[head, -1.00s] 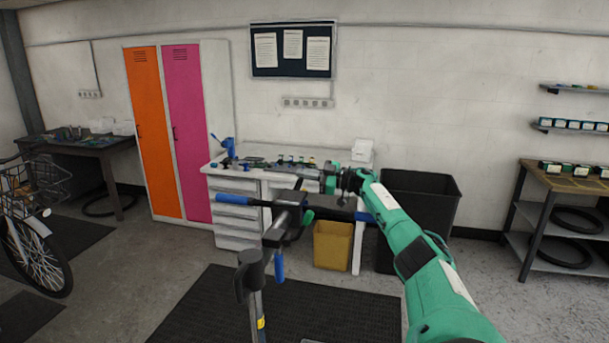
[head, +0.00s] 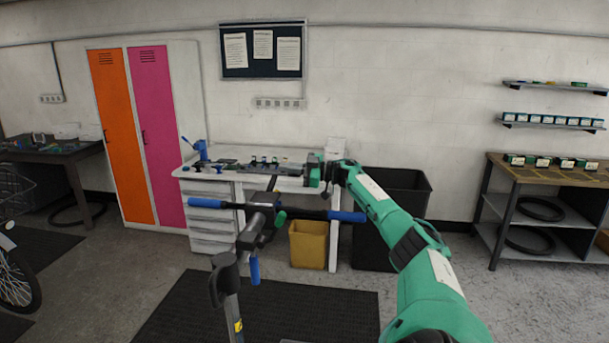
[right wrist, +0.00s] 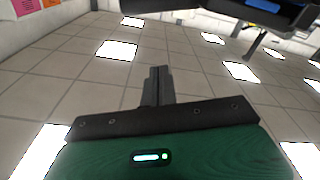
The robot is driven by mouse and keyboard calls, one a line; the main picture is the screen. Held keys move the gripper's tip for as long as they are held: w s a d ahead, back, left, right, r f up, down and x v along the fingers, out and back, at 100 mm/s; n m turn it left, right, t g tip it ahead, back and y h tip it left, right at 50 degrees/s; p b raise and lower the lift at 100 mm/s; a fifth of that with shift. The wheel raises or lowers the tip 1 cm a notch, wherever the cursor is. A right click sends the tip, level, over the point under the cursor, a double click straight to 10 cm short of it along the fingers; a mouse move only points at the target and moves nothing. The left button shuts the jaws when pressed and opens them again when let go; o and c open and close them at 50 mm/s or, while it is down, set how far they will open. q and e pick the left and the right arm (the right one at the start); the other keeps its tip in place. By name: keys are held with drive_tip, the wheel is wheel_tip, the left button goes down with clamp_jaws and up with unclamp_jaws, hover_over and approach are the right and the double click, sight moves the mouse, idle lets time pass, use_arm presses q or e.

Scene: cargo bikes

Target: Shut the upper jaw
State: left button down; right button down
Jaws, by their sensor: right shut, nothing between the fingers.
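A repair stand's clamp head (head: 262,212) stands in the middle of the head view on a grey post (head: 234,310). Blue-tipped bars stick out to its left and right, and a blue handle (head: 254,268) hangs below. A thin dark part (head: 271,183) points up from the head; it looks like the upper jaw, raised, but it is small. My right gripper (head: 307,172) is above and right of the clamp head, apart from it. In the right wrist view its fingers (right wrist: 160,72) are together and empty. Part of the clamp (right wrist: 270,10) shows there at upper right. My left gripper is not in view.
A white workbench (head: 213,201) with small tools stands behind the clamp. A yellow bin (head: 309,243) and a black bin (head: 400,187) are beside it. Shelving (head: 492,208) is at the right, lockers (head: 157,140) at the left. A dark mat (head: 185,308) lies on the floor.

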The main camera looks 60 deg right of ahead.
drive_tip(key=b+v, duration=0.2)
drive_tip(key=v, duration=0.3)
drive_tip(key=shift+s, duration=0.1)
drive_tip(key=shift+r, duration=0.1)
idle(0.7)
